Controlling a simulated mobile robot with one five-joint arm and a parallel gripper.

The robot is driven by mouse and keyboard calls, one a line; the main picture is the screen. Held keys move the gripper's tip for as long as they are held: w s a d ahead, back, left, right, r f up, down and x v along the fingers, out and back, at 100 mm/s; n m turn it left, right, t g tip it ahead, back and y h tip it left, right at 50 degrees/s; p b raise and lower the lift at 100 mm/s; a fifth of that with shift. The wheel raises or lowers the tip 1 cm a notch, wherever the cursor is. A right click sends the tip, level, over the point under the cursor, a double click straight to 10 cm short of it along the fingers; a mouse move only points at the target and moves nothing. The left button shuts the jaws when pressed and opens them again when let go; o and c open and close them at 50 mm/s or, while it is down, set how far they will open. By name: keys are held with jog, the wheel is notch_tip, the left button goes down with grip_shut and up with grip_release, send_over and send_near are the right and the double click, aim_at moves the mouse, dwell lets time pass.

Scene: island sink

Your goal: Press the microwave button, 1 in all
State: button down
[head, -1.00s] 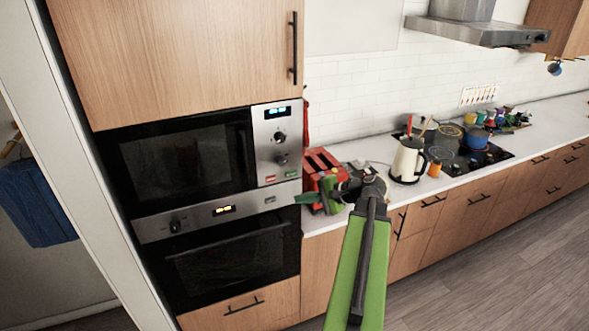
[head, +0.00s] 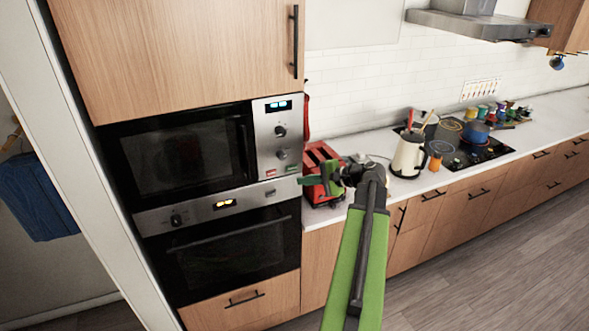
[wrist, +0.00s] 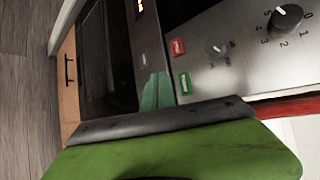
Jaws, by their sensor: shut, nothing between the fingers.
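The microwave (head: 185,155) is built into the cabinet wall, with a steel control panel (head: 262,140) on its right side. Low on that panel are a red button (head: 270,173) and a green button (head: 291,168). Both also show in the wrist view, red (wrist: 177,47) and green (wrist: 184,83). My gripper (head: 303,181) is shut and empty, at the panel's lower right edge, just below the green button. In the wrist view its green fingertips (wrist: 157,82) lie beside the green button. I cannot tell whether they touch the panel.
An oven (head: 230,248) sits below the microwave. A red toaster (head: 324,160) stands on the counter, partly behind my gripper. The floor on the right is clear.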

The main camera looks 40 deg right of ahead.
aim_at(292, 168)
jog(key=shift+w+d, duration=0.25)
jog(key=shift+w, duration=0.4)
jog(key=shift+w+d, duration=0.3)
jog(key=shift+w, duration=0.35)
jog(key=shift+w+d, duration=0.25)
jog(key=shift+w, duration=0.4)
dwell(0.4)
jog(key=shift+w+d, duration=0.15)
jog(key=shift+w, duration=0.35)
